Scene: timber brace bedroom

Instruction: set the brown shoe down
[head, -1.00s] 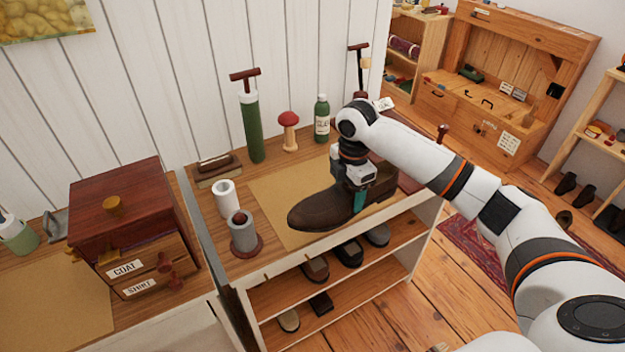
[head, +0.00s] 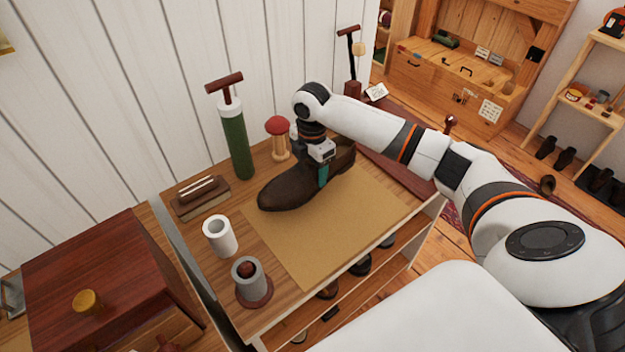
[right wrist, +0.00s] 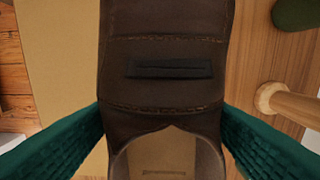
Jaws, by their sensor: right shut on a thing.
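The brown shoe (head: 287,190) is over the back part of the tan mat (head: 335,228) on the wooden bench top, its toe pointing left. My right gripper (head: 322,176) is shut on the shoe from above. In the right wrist view the green finger pads (right wrist: 160,140) press on both sides of the shoe (right wrist: 165,45), near its opening. I cannot tell whether the sole touches the mat. My left gripper is not in view.
A brush (head: 200,197), a white roll (head: 220,236) and a grey cylinder (head: 251,281) stand left of the mat. A green pump (head: 235,138) and a red-topped wooden mushroom (head: 279,138) stand behind. The front of the mat is clear.

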